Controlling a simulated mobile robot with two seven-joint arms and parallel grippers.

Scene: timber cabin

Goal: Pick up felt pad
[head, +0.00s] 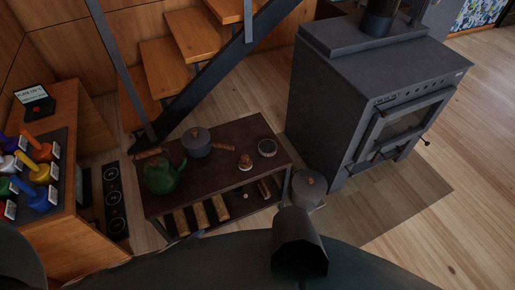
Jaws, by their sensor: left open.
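I cannot make out a felt pad for certain. A small round dark-rimmed item (267,147) with a reddish middle lies on the low dark table (225,140), near its right end; whether it is a pad or a dish is unclear. My left gripper is open and apart from the things on the table; its fingertips are hard to make out among the dark parts of mine along the bottom. My right gripper is not in view.
The low table also carries a green kettle (163,178), a grey lidded pot (196,142) and a small brown-and-white item (245,162). Another pot (309,188) stands by its right end. A stove (375,95) stands right, stairs behind, a wooden counter (75,215) left. Floor is clear at far right.

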